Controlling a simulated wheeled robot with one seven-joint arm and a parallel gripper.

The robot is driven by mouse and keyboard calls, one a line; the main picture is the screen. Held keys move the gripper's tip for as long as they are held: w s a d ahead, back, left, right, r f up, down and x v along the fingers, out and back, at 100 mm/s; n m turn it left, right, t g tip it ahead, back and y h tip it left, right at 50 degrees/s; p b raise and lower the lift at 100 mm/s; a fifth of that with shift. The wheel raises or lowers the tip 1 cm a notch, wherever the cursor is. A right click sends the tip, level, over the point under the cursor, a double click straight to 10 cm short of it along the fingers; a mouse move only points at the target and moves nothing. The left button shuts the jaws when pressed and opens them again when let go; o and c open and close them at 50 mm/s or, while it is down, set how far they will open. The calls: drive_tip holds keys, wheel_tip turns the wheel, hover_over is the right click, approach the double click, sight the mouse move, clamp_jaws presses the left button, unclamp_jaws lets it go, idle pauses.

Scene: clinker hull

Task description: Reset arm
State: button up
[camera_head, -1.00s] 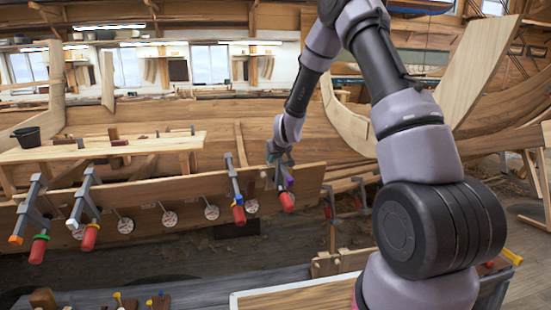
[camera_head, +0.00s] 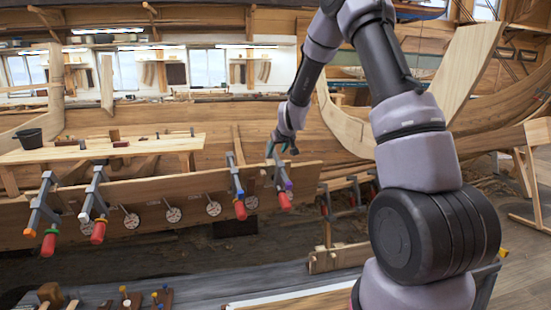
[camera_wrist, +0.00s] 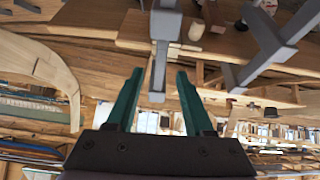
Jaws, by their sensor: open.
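My gripper (camera_head: 283,147) is in the head view at the end of my arm, just above the top edge of the hull plank and close to the rightmost clamp (camera_head: 282,182). In the wrist view the green fingers of my gripper (camera_wrist: 156,82) are apart, with nothing held between them. A grey clamp bar (camera_wrist: 160,60) lies in line with the gap between the fingers; I cannot tell how far beyond the tips it is. The rightmost clamp sits on the plank with its red handle hanging down.
Several more clamps, such as one with a red handle (camera_head: 238,190), hang along the hull plank (camera_head: 180,185). A workbench (camera_head: 100,150) with a black bucket (camera_head: 29,138) stands at the left. A curved timber (camera_head: 343,122) rises behind my arm. Wooden trestles stand at the right.

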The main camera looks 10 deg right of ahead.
drive_tip(key=shift+s+r, duration=0.2)
drive_tip(key=shift+r, duration=0.1)
drive_tip(key=s+r+m+g+y, duration=0.1)
drive_tip(key=s+r+m, duration=0.1)
drive_tip(key=s+r, duration=1.7)
drive_tip(key=s+d+r+m, duration=0.1)
drive_tip(key=s+m, duration=0.1)
drive_tip(key=s, duration=1)
drive_tip(key=s+d+r+m+g, duration=0.1)
drive_tip(key=s+r, duration=0.1)
drive_tip(key=s, duration=1)
drive_tip(key=shift+m, duration=0.4)
drive_tip(key=shift+s+d, duration=0.1)
